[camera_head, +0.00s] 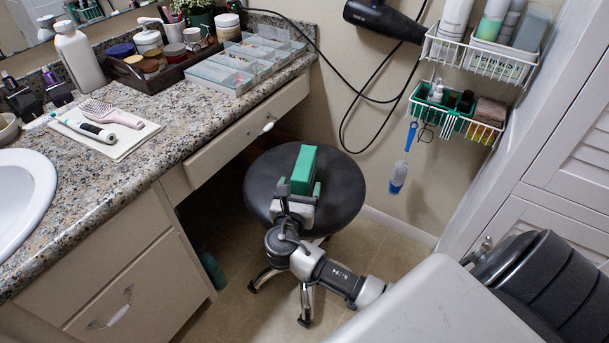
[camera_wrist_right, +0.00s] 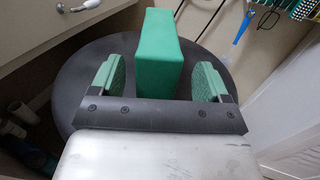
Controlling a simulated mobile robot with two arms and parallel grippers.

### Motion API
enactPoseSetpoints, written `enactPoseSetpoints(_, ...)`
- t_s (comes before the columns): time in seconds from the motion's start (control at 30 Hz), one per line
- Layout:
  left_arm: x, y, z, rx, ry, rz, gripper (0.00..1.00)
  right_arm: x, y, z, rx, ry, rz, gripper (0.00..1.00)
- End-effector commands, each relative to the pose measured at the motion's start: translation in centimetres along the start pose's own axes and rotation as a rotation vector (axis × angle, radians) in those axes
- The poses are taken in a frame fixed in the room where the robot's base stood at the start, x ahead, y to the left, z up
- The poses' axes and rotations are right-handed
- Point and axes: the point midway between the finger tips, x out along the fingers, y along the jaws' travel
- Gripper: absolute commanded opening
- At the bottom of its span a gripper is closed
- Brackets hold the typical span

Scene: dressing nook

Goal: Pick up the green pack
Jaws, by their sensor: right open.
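The green pack (camera_head: 306,166) is a plain upright block on the dark round stool (camera_head: 262,180). It also shows in the right wrist view (camera_wrist_right: 159,52), at the top centre. My right gripper (camera_head: 302,187) is over the stool at the pack's near end. In the wrist view its jaws (camera_wrist_right: 160,72) are open, with one green-padded finger on each side of the pack and a gap on both sides. The pack's lower near part is close to the gripper's palm. My left gripper is not in view.
A granite counter (camera_head: 180,133) with a tray of toiletries (camera_head: 150,80), clear boxes (camera_head: 235,70) and a hairbrush (camera_head: 110,115) is on the left. Wire baskets (camera_head: 455,120) and a blue brush (camera_head: 400,170) hang on the wall. A white cabinet (camera_head: 560,180) is on the right.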

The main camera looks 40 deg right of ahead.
Motion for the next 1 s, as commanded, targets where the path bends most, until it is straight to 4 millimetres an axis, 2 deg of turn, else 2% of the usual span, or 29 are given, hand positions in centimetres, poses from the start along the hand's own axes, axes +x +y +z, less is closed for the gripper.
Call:
enactPoseSetpoints(0.2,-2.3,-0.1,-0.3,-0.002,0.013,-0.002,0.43,2.8,0.3,-0.4,-0.001,-0.001,0.000,0.77)
enactPoseSetpoints(0.5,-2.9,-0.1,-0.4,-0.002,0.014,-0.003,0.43,3.3,0.2,-0.3,0.000,0.002,0.001,0.77)
enactPoseSetpoints(0.57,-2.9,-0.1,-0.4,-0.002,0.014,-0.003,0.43,3.3,0.2,-0.3,0.000,0.002,0.001,0.69)
enactPoseSetpoints(0.9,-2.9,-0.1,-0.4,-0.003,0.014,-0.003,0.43,3.2,0.2,-0.3,0.000,0.002,0.001,0.17)
enactPoseSetpoints(0.93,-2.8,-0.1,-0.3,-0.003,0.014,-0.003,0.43,3.2,0.2,-0.3,0.000,0.002,0.001,0.13)
enactPoseSetpoints(1.0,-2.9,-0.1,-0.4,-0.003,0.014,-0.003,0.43,3.3,0.3,-0.2,0.001,0.000,0.001,0.13)
